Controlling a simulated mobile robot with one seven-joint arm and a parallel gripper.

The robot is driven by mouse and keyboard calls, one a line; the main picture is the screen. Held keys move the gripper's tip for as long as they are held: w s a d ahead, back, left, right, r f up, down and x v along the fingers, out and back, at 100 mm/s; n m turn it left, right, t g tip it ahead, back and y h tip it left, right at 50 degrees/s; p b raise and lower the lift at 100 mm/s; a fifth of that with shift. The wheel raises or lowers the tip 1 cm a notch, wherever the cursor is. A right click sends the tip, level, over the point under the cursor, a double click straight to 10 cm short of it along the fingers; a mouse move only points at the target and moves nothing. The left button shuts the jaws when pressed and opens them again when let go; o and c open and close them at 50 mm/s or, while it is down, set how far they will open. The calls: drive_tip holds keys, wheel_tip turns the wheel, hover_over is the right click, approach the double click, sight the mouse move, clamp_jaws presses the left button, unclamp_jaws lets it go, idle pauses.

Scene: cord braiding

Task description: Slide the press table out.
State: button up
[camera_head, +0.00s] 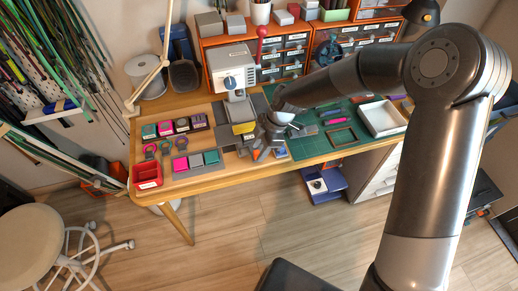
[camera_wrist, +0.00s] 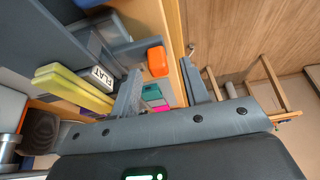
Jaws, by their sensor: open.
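The white press (camera_head: 235,75) stands on the wooden bench in the head view, with a yellow block (camera_head: 243,128) low at its front. In the wrist view, yellow plates (camera_wrist: 75,88) with a FLAT label lie at the left. An orange block (camera_wrist: 157,61), which looks like the pull of the press table, shows at the end of a grey part (camera_wrist: 125,55). My gripper (camera_head: 264,151) is just right of the press's front, near the bench edge. In the wrist view my gripper (camera_wrist: 160,72) is open, its fingers on either side of the orange block; contact cannot be told.
A red bin (camera_head: 147,175) and several small coloured blocks (camera_head: 195,160) lie left of the press. A green mat (camera_head: 310,145) with tools and a white tray (camera_head: 382,118) lie to the right. Drawer units (camera_head: 283,55) stand behind. Floor in front is clear; a stool (camera_head: 30,245) stands left.

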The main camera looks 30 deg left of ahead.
drive_tip(key=v, duration=1)
drive_tip(key=d+r+m+t+h, duration=0.1)
drive_tip(key=d+r+m+t, duration=0.1)
drive_tip(key=d+r+m, duration=0.65)
drive_tip(key=d+r+m+t+h, duration=0.2)
drive_tip(key=d+r+m+t, duration=0.15)
drive_tip(key=d, duration=0.95)
drive_tip(key=s+d+r+m+t, duration=0.1)
drive_tip(key=s+d+r+m, duration=0.2)
drive_tip(key=s+d+m, duration=0.3)
drive_tip(key=s+d+r+m+t, duration=0.2)
drive_tip(key=s+d+r+m, duration=0.2)
drive_tip(key=s+d+m, duration=0.3)
drive_tip(key=d+m, duration=0.2)
drive_tip(key=d, duration=0.1)
drive_tip(key=shift+d+r, duration=0.2)
drive_tip(key=shift+d, duration=0.15)
